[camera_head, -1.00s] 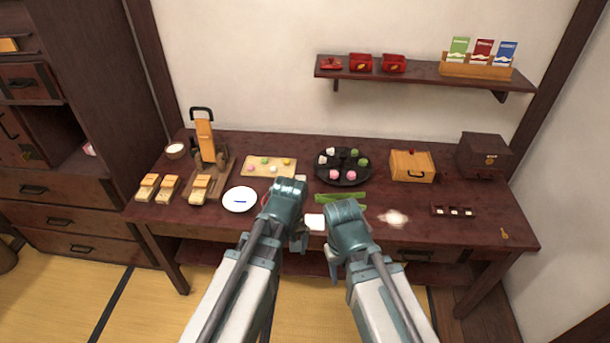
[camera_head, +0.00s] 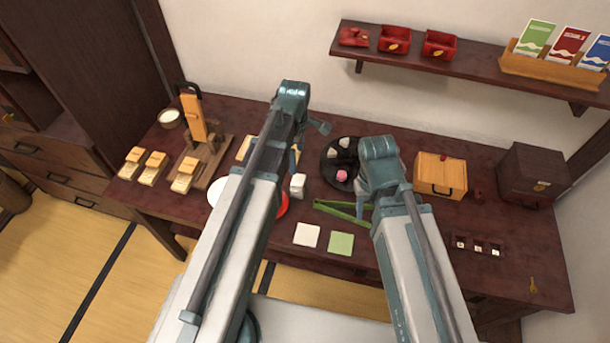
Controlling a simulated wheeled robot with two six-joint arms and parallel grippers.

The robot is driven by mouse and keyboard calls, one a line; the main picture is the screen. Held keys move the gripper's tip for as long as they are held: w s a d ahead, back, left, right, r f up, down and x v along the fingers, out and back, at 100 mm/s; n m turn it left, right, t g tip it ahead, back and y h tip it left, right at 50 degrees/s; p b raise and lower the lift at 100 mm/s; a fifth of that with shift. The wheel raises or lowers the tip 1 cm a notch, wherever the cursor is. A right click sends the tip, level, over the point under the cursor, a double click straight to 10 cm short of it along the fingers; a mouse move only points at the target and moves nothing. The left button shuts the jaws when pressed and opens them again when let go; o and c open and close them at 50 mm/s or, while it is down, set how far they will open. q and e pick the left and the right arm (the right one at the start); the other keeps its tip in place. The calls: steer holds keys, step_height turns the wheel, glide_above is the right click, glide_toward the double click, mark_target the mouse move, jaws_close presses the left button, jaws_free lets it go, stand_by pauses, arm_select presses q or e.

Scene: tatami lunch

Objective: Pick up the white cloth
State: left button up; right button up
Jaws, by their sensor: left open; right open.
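A flat white square, which looks like the white cloth (camera_head: 307,235), lies on the dark table near its front edge, left of a similar green square (camera_head: 341,244). Nothing covers it. My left gripper (camera_head: 309,140) is open and empty, reaching beyond the cloth over the back of the table. My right gripper (camera_head: 366,187) is over the table behind and to the right of the cloth, open, its fingers largely hidden by its own wrist. Neither gripper touches the cloth.
Green tongs (camera_head: 343,209) and a small white block (camera_head: 298,186) lie behind the cloth. A dark round tray (camera_head: 329,168) with sweets, a white plate (camera_head: 214,188) and a wooden box (camera_head: 440,174) stand nearby. A wall shelf (camera_head: 470,68) hangs above. The table's front edge is close to the cloth.

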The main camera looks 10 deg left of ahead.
mark_target(298, 180)
arm_select(q)
step_height(298, 180, down, 9)
steer(key=b, duration=0.8)
steer(key=shift+w+r+b, duration=0.1)
steer(key=shift+r+b, duration=0.1)
steer(key=shift+b, duration=0.15)
arm_select(e)
step_height(298, 180, down, 9)
steer(key=shift+r, duration=0.2)
arm_select(q)
steer(key=shift+f, duration=0.1)
arm_select(e)
steer(key=shift+f, duration=0.1)
arm_select(q)
step_height(298, 180, down, 5)
steer(key=b, duration=0.5)
steer(key=shift+w+f, duration=0.1)
steer(key=shift+w, duration=0.05)
arm_select(e)
step_height(298, 180, down, 5)
steer(key=shift+f, duration=0.1)
arm_select(q)
steer(key=c, duration=1.4)
steer(key=shift+o, duration=0.2)
arm_select(e)
steer(key=shift+r, duration=0.2)
